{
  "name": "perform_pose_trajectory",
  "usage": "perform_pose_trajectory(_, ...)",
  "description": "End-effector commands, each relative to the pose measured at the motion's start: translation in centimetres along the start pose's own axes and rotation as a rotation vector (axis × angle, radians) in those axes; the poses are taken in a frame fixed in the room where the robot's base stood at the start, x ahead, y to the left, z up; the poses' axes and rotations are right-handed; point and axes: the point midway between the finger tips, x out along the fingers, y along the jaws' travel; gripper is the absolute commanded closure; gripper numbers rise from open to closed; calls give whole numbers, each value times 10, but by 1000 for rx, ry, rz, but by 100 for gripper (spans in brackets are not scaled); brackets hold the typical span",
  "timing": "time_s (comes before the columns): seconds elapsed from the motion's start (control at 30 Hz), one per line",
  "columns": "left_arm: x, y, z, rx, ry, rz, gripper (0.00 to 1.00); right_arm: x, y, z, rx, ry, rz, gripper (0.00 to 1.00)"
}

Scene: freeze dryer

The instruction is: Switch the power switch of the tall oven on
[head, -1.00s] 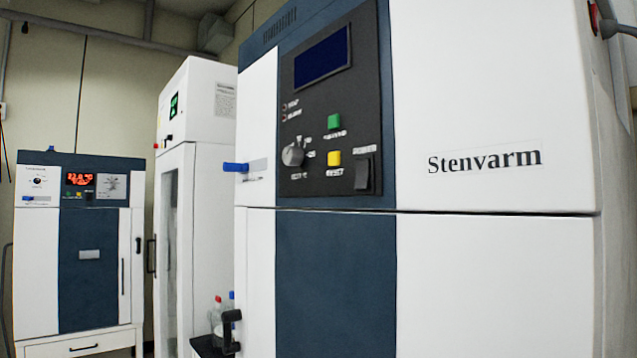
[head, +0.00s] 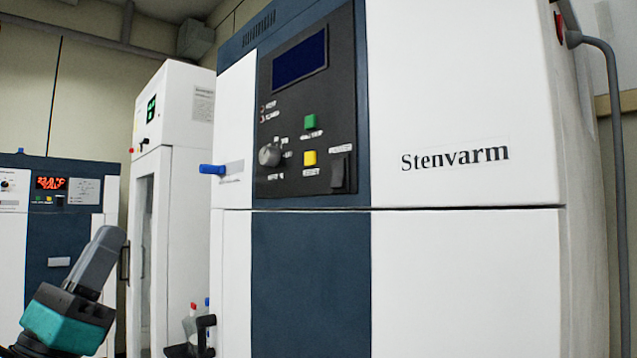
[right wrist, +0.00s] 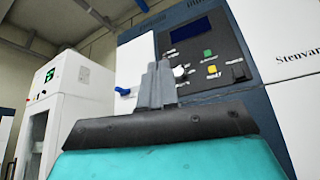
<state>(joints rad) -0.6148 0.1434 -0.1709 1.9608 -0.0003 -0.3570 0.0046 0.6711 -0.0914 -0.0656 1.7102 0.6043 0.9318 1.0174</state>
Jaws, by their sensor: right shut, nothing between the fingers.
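The tall oven (head: 460,110) is a large white cabinet with a dark blue stripe and the name Stenvarm. Its dark control panel (head: 282,150) holds a screen, a knob, a green button, a yellow button and a black rocker, the power switch (head: 343,172), at the lower right. The panel also shows in the right wrist view (right wrist: 188,52), with the switch (right wrist: 239,72) right of the fingers. My right gripper (head: 108,240) is at the lower left of the head view, shut and empty, apart from the oven. My left gripper is not in view.
A blue handle (head: 212,169) sticks out at the oven's left edge. A white cabinet (head: 172,120) and a smaller blue and white unit (head: 62,225) stand farther left. Bottles (head: 192,318) and a black handle (head: 206,330) are low beside the oven. A pipe (head: 610,120) runs at the right.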

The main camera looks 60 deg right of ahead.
Motion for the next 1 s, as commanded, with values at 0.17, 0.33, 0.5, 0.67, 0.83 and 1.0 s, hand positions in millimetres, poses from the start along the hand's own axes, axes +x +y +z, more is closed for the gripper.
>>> perform_pose_trajectory(0.17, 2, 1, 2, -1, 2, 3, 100, 55, -41, 2, 311, 194, -275, 100)
perform_pose_trajectory(0.33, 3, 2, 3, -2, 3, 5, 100, 88, -78, -2, 602, 355, -534, 100)
perform_pose_trajectory(0.5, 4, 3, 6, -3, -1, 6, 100, 109, -108, -3, 879, 494, -788, 100)
perform_pose_trajectory(0.67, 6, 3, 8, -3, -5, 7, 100, 118, -126, -1, 1073, 592, -979, 100)
perform_pose_trajectory(0.83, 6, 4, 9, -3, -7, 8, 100, 122, -136, 2, 1183, 648, -1093, 100)
perform_pose_trajectory(1.0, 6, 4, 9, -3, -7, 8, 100, 122, -138, 3, 1212, 665, -1123, 100)
